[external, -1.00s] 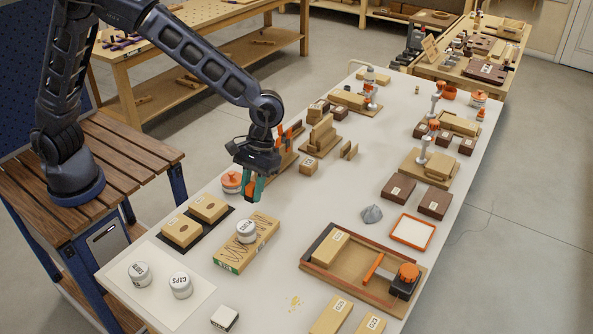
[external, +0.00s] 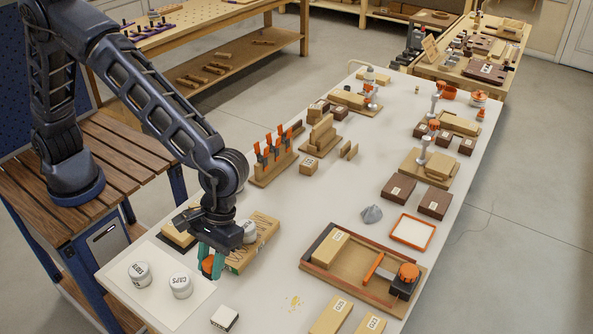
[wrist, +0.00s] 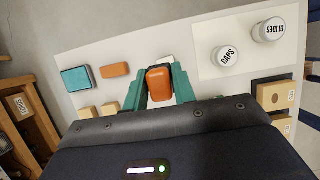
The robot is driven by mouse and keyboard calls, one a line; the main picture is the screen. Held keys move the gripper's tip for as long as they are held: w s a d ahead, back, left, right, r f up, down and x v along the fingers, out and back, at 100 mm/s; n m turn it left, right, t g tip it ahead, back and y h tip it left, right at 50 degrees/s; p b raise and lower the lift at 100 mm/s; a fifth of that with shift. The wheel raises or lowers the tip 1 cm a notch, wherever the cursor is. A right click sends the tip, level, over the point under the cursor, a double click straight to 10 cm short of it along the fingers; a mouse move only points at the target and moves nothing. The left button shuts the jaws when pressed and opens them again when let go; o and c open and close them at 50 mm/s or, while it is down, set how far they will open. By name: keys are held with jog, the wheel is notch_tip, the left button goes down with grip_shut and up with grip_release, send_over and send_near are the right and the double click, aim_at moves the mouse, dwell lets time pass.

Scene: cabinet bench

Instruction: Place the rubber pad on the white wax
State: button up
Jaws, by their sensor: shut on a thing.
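My gripper (external: 209,266) hangs over the near left part of the bench, with its teal fingers shut on an orange-brown rounded block, the rubber pad (wrist: 160,83). The pad also shows between the fingers in the external view (external: 208,265). The white wax (external: 225,318), a small white block with a dark side, lies on the bench at the near edge of the picture, in front of my gripper and apart from it. In the wrist view only a bit of the white wax (wrist: 166,59) shows beyond the pad.
A wooden tray (external: 340,279) lies to the right. The bench between is mostly clear.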

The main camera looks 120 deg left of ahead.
aim_at(220, 319)
notch_tip(220, 319, down, 17)
jog(key=shift+f, duration=0.1)
dwell(0.5)
jog(key=shift+f, duration=0.15)
jog(key=o, duration=1)
